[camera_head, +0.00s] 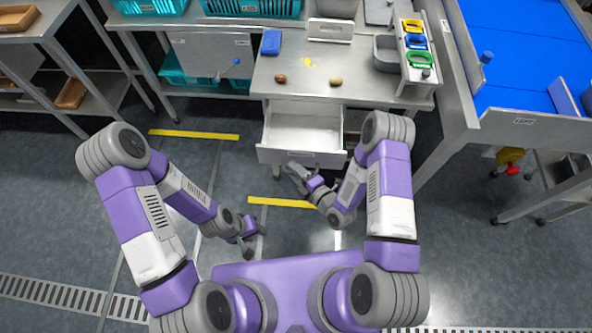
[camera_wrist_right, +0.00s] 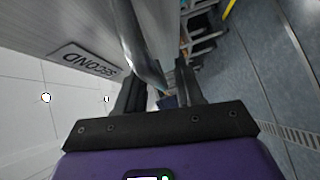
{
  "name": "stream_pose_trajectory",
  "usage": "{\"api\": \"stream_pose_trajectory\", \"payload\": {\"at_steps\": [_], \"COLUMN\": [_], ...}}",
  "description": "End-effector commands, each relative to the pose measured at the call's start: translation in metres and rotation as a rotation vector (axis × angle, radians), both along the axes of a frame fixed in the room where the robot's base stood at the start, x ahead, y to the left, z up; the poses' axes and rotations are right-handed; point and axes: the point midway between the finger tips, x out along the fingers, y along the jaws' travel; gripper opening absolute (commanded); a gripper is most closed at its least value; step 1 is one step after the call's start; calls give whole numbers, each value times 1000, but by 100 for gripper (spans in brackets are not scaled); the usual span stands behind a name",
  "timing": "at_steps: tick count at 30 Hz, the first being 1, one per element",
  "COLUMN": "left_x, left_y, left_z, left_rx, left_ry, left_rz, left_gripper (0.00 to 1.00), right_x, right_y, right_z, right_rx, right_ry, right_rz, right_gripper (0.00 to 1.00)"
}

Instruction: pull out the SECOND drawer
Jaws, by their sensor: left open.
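In the head view a drawer (camera_head: 303,130) under the grey workbench is pulled out, its pale inside empty. Its front (camera_head: 288,156) carries a small label. In the right wrist view the label (camera_wrist_right: 82,62) reads SECOND, upside down, on the grey drawer front. A curved metal handle (camera_wrist_right: 142,45) runs down to between the fingers of my right gripper (camera_wrist_right: 163,72). These fingers stand apart, with a narrow gap beside the handle; contact is unclear. In the head view my right gripper (camera_head: 294,170) is just before the drawer front. My left gripper (camera_head: 247,246) is open and empty, well away from the drawer.
A blue-topped table (camera_head: 525,55) stands further right.

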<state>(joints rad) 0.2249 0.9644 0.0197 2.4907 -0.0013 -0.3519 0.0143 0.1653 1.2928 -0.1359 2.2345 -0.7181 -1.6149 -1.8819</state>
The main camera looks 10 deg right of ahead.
Motion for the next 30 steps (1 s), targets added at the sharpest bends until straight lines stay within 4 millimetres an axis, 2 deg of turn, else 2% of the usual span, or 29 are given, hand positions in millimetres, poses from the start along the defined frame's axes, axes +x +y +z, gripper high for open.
{"api": "stream_pose_trajectory", "payload": {"at_steps": [8, 21, 30], "left_x": [0, 0, 0], "left_y": [0, 0, 0], "left_z": [1, 15, 15], "left_rx": [0, 0, 0], "left_ry": [0, 0, 0], "left_rz": [0, 0, 0], "left_gripper": [43, 43, 43], "right_x": [-2, -55, -63], "right_y": [-2, -37, -42], "right_z": [0, 10, 11], "right_rx": [-1, 0, 0], "right_ry": [1, 2, 0], "right_rz": [0, -1, 0], "right_gripper": [36, 36, 36]}}
